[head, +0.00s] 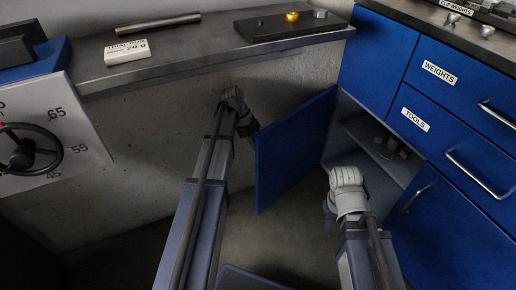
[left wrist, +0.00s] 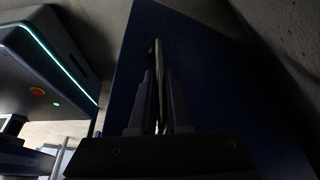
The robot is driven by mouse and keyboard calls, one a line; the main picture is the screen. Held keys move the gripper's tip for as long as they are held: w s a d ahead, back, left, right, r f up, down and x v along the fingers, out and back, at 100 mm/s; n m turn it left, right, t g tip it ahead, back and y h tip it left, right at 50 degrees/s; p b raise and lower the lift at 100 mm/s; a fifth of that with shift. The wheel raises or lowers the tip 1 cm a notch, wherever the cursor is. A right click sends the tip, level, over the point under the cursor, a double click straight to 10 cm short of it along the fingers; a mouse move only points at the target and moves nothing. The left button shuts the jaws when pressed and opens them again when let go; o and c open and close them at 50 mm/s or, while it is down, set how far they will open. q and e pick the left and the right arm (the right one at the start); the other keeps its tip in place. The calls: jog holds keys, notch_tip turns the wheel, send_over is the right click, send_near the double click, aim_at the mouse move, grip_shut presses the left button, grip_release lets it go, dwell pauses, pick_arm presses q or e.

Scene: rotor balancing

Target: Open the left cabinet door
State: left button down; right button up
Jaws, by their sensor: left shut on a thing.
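The left cabinet door (head: 290,150) is blue and stands swung open, well out from the cabinet front. In the left wrist view the door (left wrist: 215,60) fills the middle as a dark blue panel. My left gripper (left wrist: 158,88) is shut on the door's metal handle (left wrist: 157,60). In the head view my left wrist (head: 236,108) is at the door's outer side, and the handle is hidden. My right gripper (head: 330,206) is low before the open cabinet, apart from the door; its fingers are mostly hidden behind the wrist.
The open compartment shows a grey shelf (head: 375,145) with a dark object (head: 392,148) on it. The right cabinet door (head: 455,210) is shut, under shut drawers labelled tools (head: 440,140) and weights. A workbench (head: 220,50) runs along the wall. A dial machine (head: 50,140) stands at left.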

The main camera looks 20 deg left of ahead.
pick_arm(q)
jog(key=c, duration=0.9)
grip_release()
jog(key=p+v, duration=0.7)
jog(key=shift+a+r, duration=0.15)
jog(key=shift+r, duration=0.25)
